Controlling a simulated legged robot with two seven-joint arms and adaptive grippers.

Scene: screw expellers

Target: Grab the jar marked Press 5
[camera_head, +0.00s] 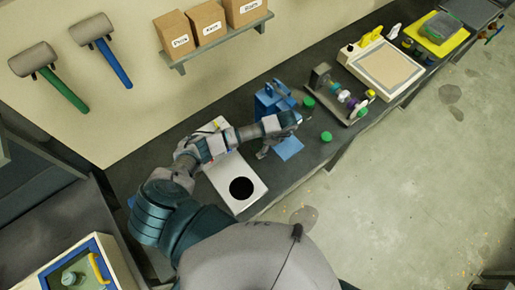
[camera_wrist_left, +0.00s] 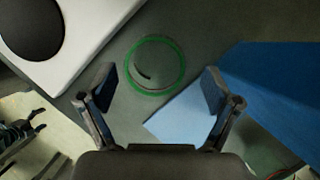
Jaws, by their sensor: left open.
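A round jar with a green rim (camera_wrist_left: 155,65) stands on the dark bench in the left wrist view, just beyond and between my fingertips. I see it from above, and no marking on it is readable. My left gripper (camera_wrist_left: 158,92) is open, with one finger on each side of the space before the jar and nothing held. My right gripper is not in view.
A white box with a black round hole (camera_head: 226,183) lies left of the jar. A blue machine (camera_head: 268,101) with a light blue plate (camera_head: 288,148) stands to the right. Green-topped items (camera_head: 326,136) and a grey device (camera_head: 338,96) are farther along the bench.

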